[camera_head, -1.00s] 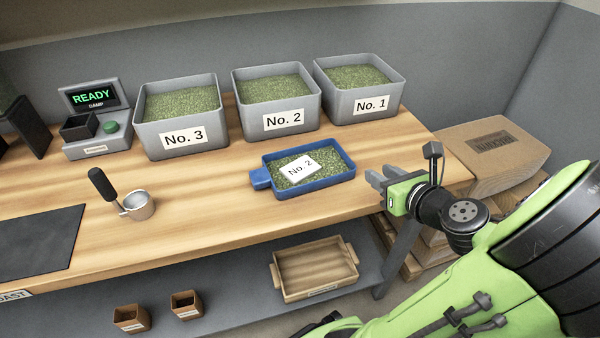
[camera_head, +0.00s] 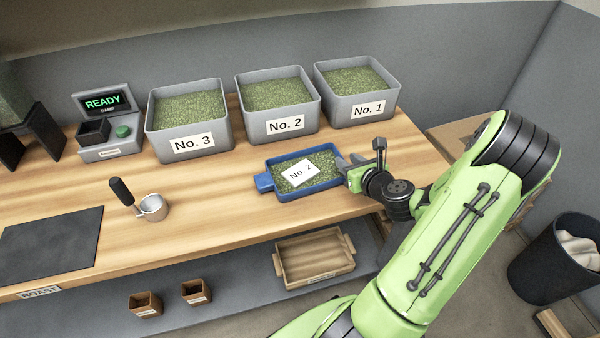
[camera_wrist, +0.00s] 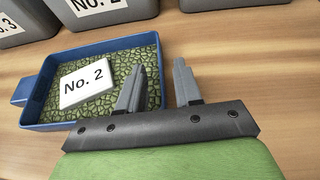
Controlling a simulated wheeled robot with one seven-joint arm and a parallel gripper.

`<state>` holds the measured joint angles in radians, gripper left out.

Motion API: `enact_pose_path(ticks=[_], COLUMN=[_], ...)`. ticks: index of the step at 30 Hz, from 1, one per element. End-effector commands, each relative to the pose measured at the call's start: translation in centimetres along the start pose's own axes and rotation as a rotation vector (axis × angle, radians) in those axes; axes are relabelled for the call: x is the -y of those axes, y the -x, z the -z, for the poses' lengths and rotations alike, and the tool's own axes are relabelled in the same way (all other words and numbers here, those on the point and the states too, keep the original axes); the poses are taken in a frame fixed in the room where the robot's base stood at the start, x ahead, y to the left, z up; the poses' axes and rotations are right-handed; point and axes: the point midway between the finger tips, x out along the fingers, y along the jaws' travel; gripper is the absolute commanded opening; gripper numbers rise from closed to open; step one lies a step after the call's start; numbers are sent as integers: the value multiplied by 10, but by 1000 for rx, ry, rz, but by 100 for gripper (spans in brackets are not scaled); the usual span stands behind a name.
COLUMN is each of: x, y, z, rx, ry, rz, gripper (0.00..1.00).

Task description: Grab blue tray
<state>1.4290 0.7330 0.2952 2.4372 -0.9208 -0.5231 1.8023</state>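The blue tray (camera_head: 268,166) lies on the wooden table, filled with green beans, with a handle tab on its left side. A white card marked No. 2 (camera_head: 298,173) lies on the beans. My gripper (camera_head: 345,165) is at the tray's right end. In the wrist view the blue tray (camera_wrist: 90,50) is at the left, and my gripper (camera_wrist: 160,82) is open. One finger shows over the tray's inside and the other outside its right wall, with that wall between them. I cannot tell whether the fingers touch the wall.
Grey bins No. 3 (camera_head: 190,150), No. 2 (camera_head: 285,128) and No. 1 (camera_head: 365,113) stand behind the tray. A metal scoop (camera_head: 153,208) and a dark mat (camera_head: 50,245) lie left. A wooden tray (camera_head: 315,262) sits on the lower shelf. A black bin (camera_head: 545,265) stands right.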

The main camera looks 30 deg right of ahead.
Motion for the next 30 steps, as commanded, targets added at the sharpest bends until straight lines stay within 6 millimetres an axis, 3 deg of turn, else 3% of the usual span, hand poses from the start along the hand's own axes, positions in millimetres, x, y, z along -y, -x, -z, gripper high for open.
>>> enact_pose_path(ticks=[4,11,18,30], x=[-1,0,0,0], y=[-23,-25,-25,-23], z=[1,0,0,-4], rx=[0,0,0,2], ry=[1,-2,-2,-1], rz=[-3,0,0,0], gripper=[34,34,0,0])
